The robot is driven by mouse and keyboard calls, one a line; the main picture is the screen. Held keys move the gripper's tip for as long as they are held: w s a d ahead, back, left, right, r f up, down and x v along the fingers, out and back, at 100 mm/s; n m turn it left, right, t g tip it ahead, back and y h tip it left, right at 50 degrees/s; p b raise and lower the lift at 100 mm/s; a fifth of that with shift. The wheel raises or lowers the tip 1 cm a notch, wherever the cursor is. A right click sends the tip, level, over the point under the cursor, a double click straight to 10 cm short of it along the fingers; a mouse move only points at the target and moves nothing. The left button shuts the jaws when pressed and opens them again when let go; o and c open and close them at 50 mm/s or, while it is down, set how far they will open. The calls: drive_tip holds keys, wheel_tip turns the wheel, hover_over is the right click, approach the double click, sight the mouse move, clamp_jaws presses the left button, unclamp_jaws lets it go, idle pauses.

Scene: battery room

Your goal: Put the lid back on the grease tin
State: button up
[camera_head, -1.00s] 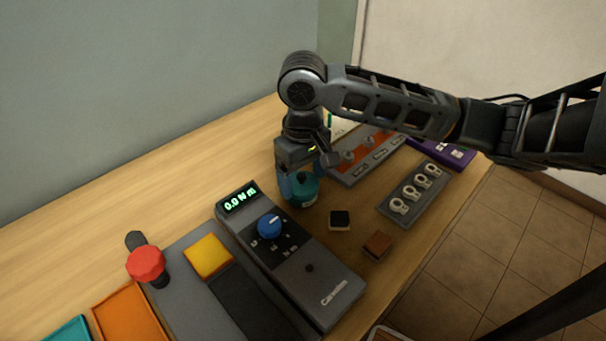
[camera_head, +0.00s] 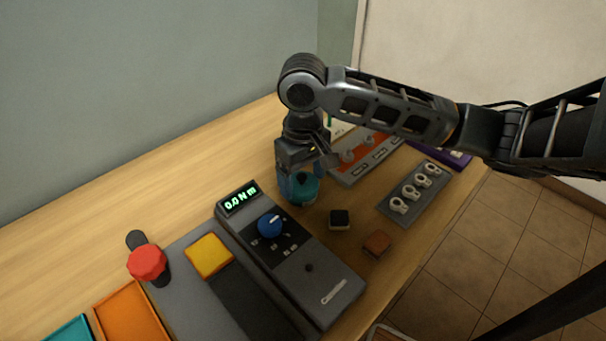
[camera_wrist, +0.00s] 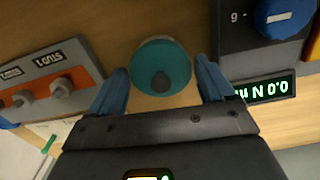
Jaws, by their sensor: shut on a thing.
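The teal lid (camera_wrist: 162,66) with a dark knob lies between the two blue fingers of my gripper (camera_wrist: 162,72) in the wrist view. My gripper is shut on it by its sides. In the head view my gripper (camera_head: 299,181) points down at the teal grease tin (camera_head: 302,201), beside the grey meter. The lid is directly over the tin, and a thin paler rim shows past its far edge in the wrist view. I cannot tell whether the lid is fully seated. The tin is mostly hidden by the lid and fingers.
A grey meter (camera_head: 330,293) with a blue dial stands close in front. A black block (camera_head: 340,219), a brown block (camera_head: 377,243) and a grey plate with rings (camera_head: 413,193) lie to the right. An orange-grey panel (camera_head: 369,155) is behind. The table's left rear is clear.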

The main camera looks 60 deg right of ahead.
idle(0.8)
drive_tip(key=o, duration=0.9)
drive_tip(key=shift+r+p, duration=2.3)
drive_tip(key=shift+r, duration=0.15)
drive_tip(key=shift+r+p, duration=0.3)
drive_tip(key=shift+r, duration=0.75)
clamp_jaws()
